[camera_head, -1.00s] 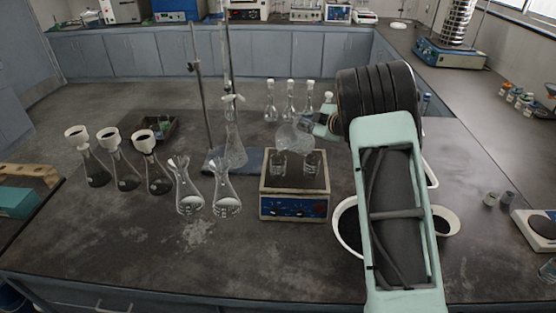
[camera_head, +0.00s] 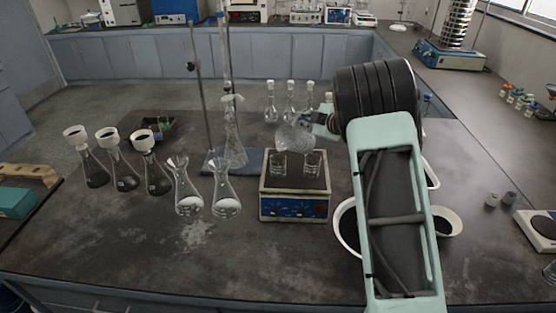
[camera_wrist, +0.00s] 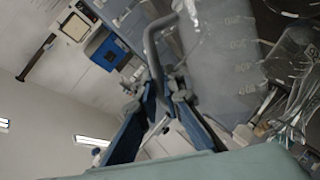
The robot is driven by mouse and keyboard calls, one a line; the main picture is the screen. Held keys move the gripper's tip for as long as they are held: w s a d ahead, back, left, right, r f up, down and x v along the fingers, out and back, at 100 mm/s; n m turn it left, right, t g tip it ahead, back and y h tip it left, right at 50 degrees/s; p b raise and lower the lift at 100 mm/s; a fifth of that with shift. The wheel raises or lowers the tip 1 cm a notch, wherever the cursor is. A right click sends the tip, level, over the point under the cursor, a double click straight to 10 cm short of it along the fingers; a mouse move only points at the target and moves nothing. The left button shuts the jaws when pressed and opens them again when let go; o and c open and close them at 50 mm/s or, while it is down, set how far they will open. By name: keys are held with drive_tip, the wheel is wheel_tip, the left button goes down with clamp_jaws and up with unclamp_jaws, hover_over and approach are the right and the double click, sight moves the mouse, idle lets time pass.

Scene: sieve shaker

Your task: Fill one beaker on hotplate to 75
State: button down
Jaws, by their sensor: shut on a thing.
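My gripper (camera_head: 318,123) is shut on the handle of a clear graduated pitcher (camera_head: 292,137), held behind and above the hotplate, partly hidden by my arm. In the wrist view my gripper's fingers (camera_wrist: 155,105) close around the handle, and the pitcher's marked wall (camera_wrist: 228,65) shows close up. The hotplate (camera_head: 293,207) has a blue front with knobs. Two small clear beakers stand on it side by side, a left beaker (camera_head: 279,167) and a right beaker (camera_head: 313,166). Their liquid levels are too small to read. The pitcher is just behind the beakers; I cannot tell whether it touches them.
Flasks with white funnels (camera_head: 143,137) and two clear flasks (camera_head: 227,195) stand left. A burette stand (camera_head: 206,110) and several stoppered flasks (camera_head: 290,95) stand behind. White bowls (camera_head: 447,222) lie by my arm at right.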

drive_tip(key=shift+s+a+r+n+b, duration=0.3)
drive_tip(key=shift+r+b, duration=0.2)
drive_tip(key=shift+b, duration=0.6)
idle(2.8)
drive_tip(key=p, duration=0.3)
drive_tip(key=shift+w+d+r, duration=0.1)
drive_tip(key=shift+w+d, duration=0.15)
drive_tip(key=shift+d, duration=0.15)
drive_tip(key=w+f+m+p, duration=0.1)
drive_tip(key=d+f+m+g+p, duration=0.1)
drive_tip(key=w+d+f+m+y+p, duration=0.1)
drive_tip(key=shift+w+d+f+g, duration=0.15)
drive_tip(key=shift+w+f+g, duration=0.15)
drive_tip(key=shift+f+g, duration=0.1)
drive_tip(key=shift+w+d+f+m+y, duration=0.3)
drive_tip(key=shift+w+d+f+m, duration=0.2)
drive_tip(key=shift+d+f+m, duration=0.15)
drive_tip(key=w+d+f+m+b, duration=0.1)
drive_tip(key=b, duration=0.1)
drive_tip(key=w+f+m+g+y+b, duration=0.1)
drive_tip(key=b, duration=0.1)
drive_tip(key=w+d+f+m+g+y+b, duration=0.1)
drive_tip(key=f+b, duration=0.1)
drive_tip(key=shift+w+d+f, duration=0.1)
drive_tip(key=shift+w+d, duration=0.05)
drive_tip(key=shift+d, duration=0.2)
drive_tip(key=shift+b, duration=0.45)
